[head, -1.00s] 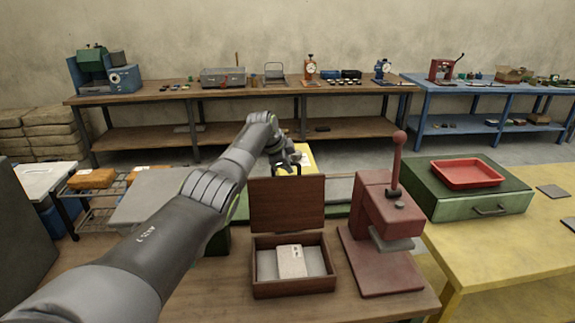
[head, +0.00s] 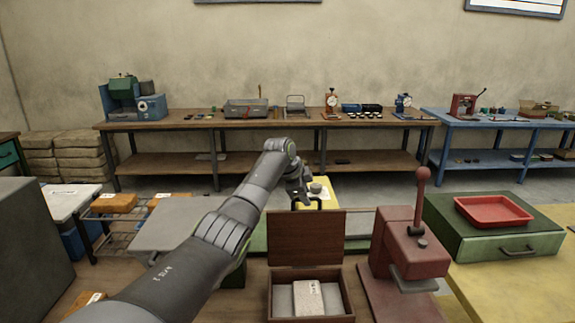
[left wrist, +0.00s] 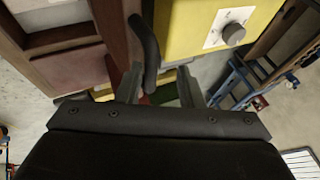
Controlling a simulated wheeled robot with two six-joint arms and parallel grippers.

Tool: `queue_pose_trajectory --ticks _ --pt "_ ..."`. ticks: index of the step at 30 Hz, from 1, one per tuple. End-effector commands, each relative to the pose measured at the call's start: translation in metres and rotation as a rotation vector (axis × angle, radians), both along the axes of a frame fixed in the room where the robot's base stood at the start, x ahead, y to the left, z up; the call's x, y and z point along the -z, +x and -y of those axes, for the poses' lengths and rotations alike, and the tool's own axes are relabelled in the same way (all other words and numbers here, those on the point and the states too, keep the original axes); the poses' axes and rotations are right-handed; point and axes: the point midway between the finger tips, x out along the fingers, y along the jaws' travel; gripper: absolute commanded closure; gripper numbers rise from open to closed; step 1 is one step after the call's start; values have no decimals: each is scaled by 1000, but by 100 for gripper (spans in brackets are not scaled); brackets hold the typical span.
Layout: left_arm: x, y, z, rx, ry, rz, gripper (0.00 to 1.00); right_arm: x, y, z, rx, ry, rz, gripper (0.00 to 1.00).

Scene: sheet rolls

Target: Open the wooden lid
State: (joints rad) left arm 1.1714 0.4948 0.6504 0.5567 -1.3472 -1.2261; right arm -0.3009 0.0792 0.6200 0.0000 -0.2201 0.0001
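The wooden lid (head: 306,238) stands upright, open, at the back of the wooden box (head: 312,308) in the head view. Its reddish-brown edge (left wrist: 114,35) shows in the left wrist view. A dark curved handle (left wrist: 146,42) beside the lid lies between the fingers of my left gripper (left wrist: 160,87). The fingers are apart, with a gap visible. In the head view my left gripper (head: 303,197) is just above and behind the lid's top edge. A pale block (head: 308,298) lies in the box. My right gripper is not in view.
A red press (head: 400,240) with an upright lever stands right of the box. Further right, a red tray (head: 494,211) sits on a green case (head: 500,243). A yellow block with a knob (left wrist: 233,34) is near the left gripper.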

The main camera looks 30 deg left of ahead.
Motion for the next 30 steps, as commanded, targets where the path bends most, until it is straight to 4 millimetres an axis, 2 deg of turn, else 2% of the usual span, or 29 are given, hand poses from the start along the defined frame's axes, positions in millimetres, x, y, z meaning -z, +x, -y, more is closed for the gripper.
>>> queue_pose_trajectory --ticks 11,21,25,30 --pt "-49 -29 -8 -1 3 10 66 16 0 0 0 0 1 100" --pt "-110 -65 -17 -2 3 13 66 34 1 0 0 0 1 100" --pt "-122 -73 -19 -1 3 11 66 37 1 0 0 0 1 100" --pt "-128 -76 -19 -1 2 10 66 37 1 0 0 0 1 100"
